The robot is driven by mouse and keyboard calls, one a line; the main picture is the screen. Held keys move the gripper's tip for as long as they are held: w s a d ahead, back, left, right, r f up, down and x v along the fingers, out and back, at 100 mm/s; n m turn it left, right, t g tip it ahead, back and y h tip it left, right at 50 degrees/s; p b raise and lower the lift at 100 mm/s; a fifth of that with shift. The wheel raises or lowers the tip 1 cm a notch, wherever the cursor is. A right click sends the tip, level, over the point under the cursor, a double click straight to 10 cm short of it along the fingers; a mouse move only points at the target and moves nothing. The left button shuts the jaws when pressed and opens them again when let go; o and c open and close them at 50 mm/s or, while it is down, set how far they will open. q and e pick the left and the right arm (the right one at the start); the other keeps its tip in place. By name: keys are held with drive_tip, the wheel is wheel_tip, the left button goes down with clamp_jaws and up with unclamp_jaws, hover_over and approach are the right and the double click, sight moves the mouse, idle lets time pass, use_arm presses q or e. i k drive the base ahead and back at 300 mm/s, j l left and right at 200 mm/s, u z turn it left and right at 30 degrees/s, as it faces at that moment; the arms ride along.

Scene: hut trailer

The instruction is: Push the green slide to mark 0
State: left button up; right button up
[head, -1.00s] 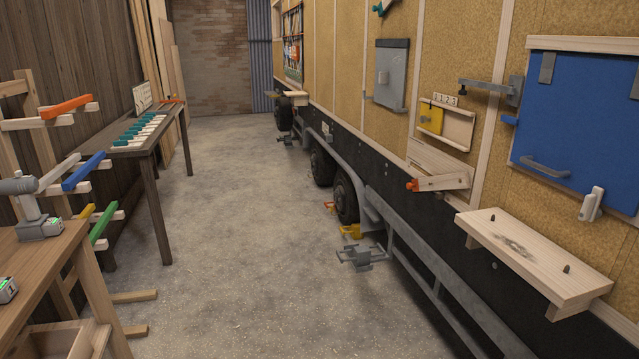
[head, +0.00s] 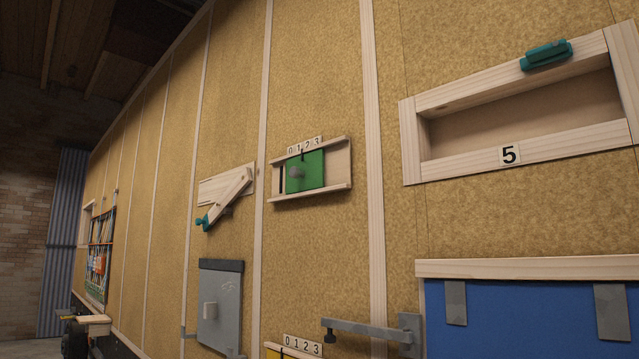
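The green slide (head: 314,172) is a square panel with a grey knob (head: 296,173), set in a pale wooden frame (head: 339,172) high on the trailer wall. A white number strip (head: 304,145) with 0, 1, 2 and 3 sits on the frame's top rail. The slide stands toward the left and middle of the frame, with a narrow gap at its left and a wider bare stretch at its right. A dark pointer at its top edge appears near mark 1. Neither of my grippers is in view.
A hinged wooden piece with a teal knob (head: 202,222) hangs left of the slide. Below are a grey panel (head: 220,305), a grey metal arm (head: 365,329) and a yellow slide (head: 287,352). A wooden niche (head: 510,105) and blue door (head: 530,320) are at right.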

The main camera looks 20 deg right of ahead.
sight(305, 173)
drive_tip(key=i+j+z, duration=0.1)
drive_tip(key=i+z, duration=0.15)
drive_tip(key=i, duration=0.15)
drive_tip(key=i+j+z, duration=0.55)
drive_tip(key=i, duration=0.15)
drive_tip(key=l, duration=0.1)
